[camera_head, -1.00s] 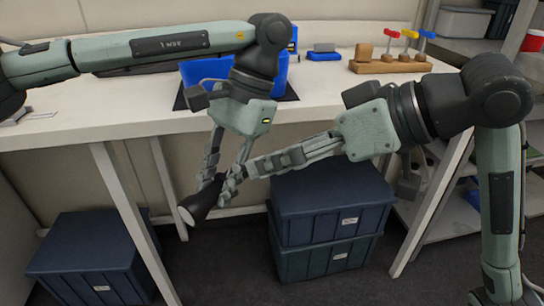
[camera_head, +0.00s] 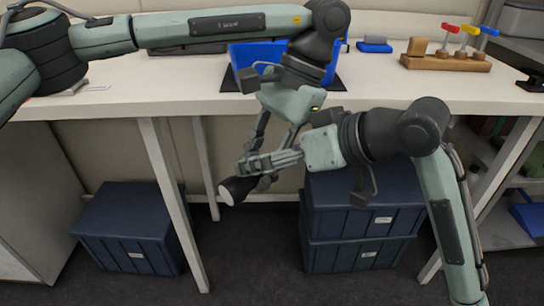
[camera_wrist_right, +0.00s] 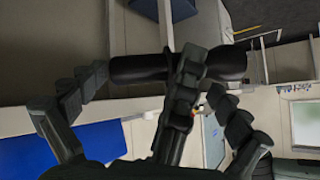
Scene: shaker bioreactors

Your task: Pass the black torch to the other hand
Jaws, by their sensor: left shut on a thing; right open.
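The black torch (camera_head: 238,189) hangs in the air in front of the white table, tilted, with its wide head at lower left and a pale lens end. My left gripper (camera_head: 262,178) reaches down from above and is shut on the torch's body. My right gripper (camera_head: 247,166) comes in from the right, overlapping the left fingers. In the right wrist view the torch (camera_wrist_right: 140,68) lies crosswise, with a left-gripper finger (camera_wrist_right: 186,85) across its middle. The right fingers are spread open on either side of it; whether they touch it is unclear.
The white table (camera_head: 170,95) holds a blue bin (camera_head: 250,55), a blue block (camera_head: 374,45) and a wooden rack (camera_head: 445,61) with coloured-topped tools. Shelves are at far right.

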